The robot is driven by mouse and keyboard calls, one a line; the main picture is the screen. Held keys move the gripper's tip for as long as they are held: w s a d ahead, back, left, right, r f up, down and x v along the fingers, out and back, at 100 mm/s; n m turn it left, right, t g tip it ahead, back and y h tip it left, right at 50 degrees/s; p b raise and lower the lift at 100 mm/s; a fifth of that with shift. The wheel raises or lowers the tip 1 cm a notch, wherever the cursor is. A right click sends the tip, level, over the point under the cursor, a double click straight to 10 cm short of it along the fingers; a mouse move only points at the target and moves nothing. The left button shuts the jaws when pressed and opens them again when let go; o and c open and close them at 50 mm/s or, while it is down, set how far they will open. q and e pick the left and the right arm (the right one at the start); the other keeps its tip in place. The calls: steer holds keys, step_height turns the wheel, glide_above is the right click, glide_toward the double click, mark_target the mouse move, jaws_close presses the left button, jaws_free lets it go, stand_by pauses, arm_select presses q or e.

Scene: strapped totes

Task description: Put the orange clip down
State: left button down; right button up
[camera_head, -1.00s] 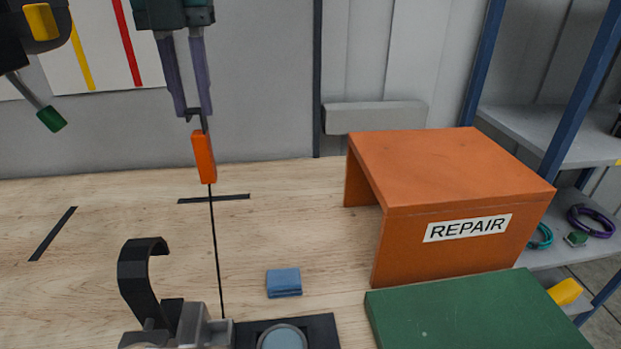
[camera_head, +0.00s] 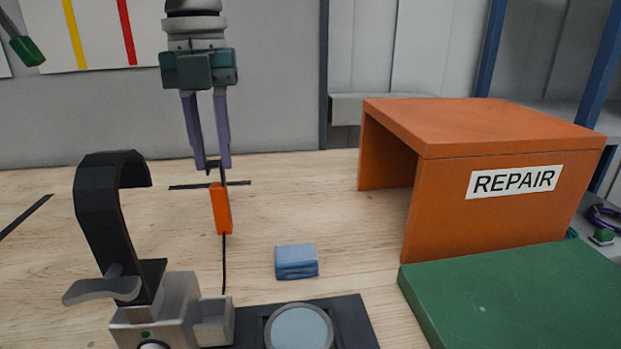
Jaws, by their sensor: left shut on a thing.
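The orange clip (camera_head: 221,208) hangs upright below my left gripper (camera_head: 214,163), over the wooden table. The gripper's two purple fingers are shut on a small dark part at the clip's top. A thin black cord (camera_head: 224,262) runs down from the clip toward the grey device (camera_head: 170,315) at the front. I cannot tell whether the clip's lower end touches the table. My right gripper is not in view.
A blue folded cloth (camera_head: 297,261) lies right of the cord. An orange REPAIR box (camera_head: 485,125) and a green mat (camera_head: 520,300) stand at the right. A black hook-shaped clamp (camera_head: 100,210) rises at the front left. A black plate (camera_head: 345,315) with a round disc lies at the front.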

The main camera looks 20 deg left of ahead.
mark_target(214, 163)
arm_select(q)
step_height(214, 163, down, 3)
steer(key=shift+f+b, duration=0.2)
steer(key=shift+b, duration=0.95)
steer(key=shift+r, duration=0.1)
steer(key=shift+f, duration=0.2)
steer(key=c, duration=0.7)
jaws_free()
steer(key=shift+r, duration=0.1)
step_height(214, 163, up, 12)
steer(key=p, duration=1.1)
steer(key=shift+r+p, duration=0.15)
steer(key=shift+p, duration=0.25)
